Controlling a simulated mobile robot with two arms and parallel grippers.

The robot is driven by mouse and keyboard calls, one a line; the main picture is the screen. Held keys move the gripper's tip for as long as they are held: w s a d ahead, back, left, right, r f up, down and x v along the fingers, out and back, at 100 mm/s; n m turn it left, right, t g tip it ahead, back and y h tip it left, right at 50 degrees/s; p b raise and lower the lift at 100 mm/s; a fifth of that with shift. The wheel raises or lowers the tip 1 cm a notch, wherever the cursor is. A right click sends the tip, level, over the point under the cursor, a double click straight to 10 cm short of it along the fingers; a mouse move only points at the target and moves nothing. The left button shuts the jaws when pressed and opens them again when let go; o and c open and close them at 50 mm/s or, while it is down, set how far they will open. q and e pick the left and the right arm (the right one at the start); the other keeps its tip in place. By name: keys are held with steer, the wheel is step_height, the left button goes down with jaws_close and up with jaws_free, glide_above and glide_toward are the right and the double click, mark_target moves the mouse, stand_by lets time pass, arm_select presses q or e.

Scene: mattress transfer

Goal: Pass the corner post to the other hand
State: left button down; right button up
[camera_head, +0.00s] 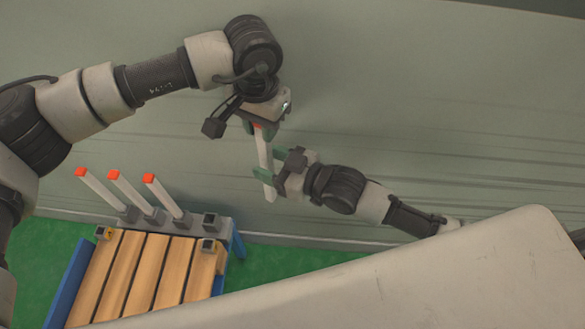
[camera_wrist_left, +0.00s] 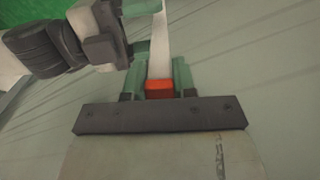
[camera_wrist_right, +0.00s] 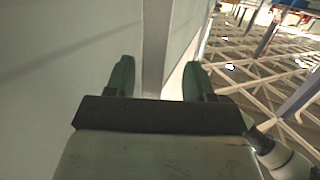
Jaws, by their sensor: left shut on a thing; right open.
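The corner post (camera_head: 264,152) is a white bar with a red-orange end, hanging upright in front of the wall. My left gripper (camera_head: 258,130) is shut on its upper, red end; the left wrist view shows the red end (camera_wrist_left: 160,89) between the green fingers. My right gripper (camera_head: 264,180) is open at the lower part of the post, one finger on each side. In the right wrist view the post (camera_wrist_right: 156,50) runs up between the two spread green fingers. I cannot tell whether either finger touches it.
Several wooden slats (camera_head: 128,275) lie in a blue-sided frame at the lower left. Three white posts with red tips (camera_head: 115,176) stand leaning along its back edge, next to an empty dark socket (camera_head: 211,220). A large pale panel (camera_head: 440,275) fills the lower right.

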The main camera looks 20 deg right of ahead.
mark_target(260, 160)
steer(key=shift+x, duration=2)
steer(key=shift+c, duration=0.3)
jaws_close()
arm_select(q)
steer(key=c, duration=0.8)
jaws_free()
steer(key=shift+r, duration=0.1)
